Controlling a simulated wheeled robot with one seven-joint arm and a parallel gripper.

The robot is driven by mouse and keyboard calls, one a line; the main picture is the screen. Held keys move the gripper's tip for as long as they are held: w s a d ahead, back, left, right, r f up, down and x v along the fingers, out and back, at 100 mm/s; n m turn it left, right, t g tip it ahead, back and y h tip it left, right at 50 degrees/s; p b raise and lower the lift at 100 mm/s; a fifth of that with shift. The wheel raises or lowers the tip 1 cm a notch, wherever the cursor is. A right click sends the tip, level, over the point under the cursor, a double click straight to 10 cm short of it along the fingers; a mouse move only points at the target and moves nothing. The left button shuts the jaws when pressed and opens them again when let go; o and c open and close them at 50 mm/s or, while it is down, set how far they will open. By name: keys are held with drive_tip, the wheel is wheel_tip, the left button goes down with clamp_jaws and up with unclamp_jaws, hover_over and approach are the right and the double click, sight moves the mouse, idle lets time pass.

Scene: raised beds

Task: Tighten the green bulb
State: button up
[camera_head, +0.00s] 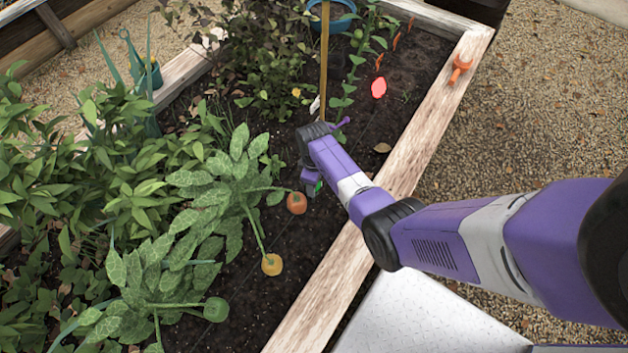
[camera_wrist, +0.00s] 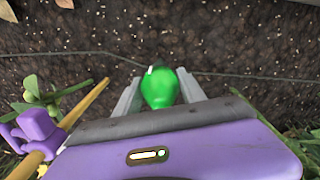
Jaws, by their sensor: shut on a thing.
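My gripper (camera_wrist: 158,92) is shut on the green bulb (camera_wrist: 161,86), with one pale finger on each side of it in the wrist view. The bulb glows green over dark soil, beside a thin dark cable. In the head view my gripper (camera_head: 313,187) hangs low over the bed, and only a bit of green shows at it. The socket under the bulb is hidden, so I cannot tell how the bulb sits in it. A lit red bulb (camera_head: 379,88) stands farther up the bed, apart from my gripper.
A wooden stake (camera_head: 324,60) rises behind. Dense leafy plants (camera_head: 110,180) fill the left. An orange tool (camera_head: 459,68) lies on the wooden bed edge (camera_head: 440,110).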

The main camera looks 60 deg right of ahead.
drive_tip(key=m+p, duration=0.1)
drive_tip(key=m, duration=0.5)
idle(0.7)
drive_tip(key=o, duration=1.4)
drive_tip(key=shift+c, duration=0.2)
drive_tip(key=shift+r, duration=0.1)
drive_tip(key=shift+r+p, duration=1.2)
drive_tip(key=shift+r, duration=2.6)
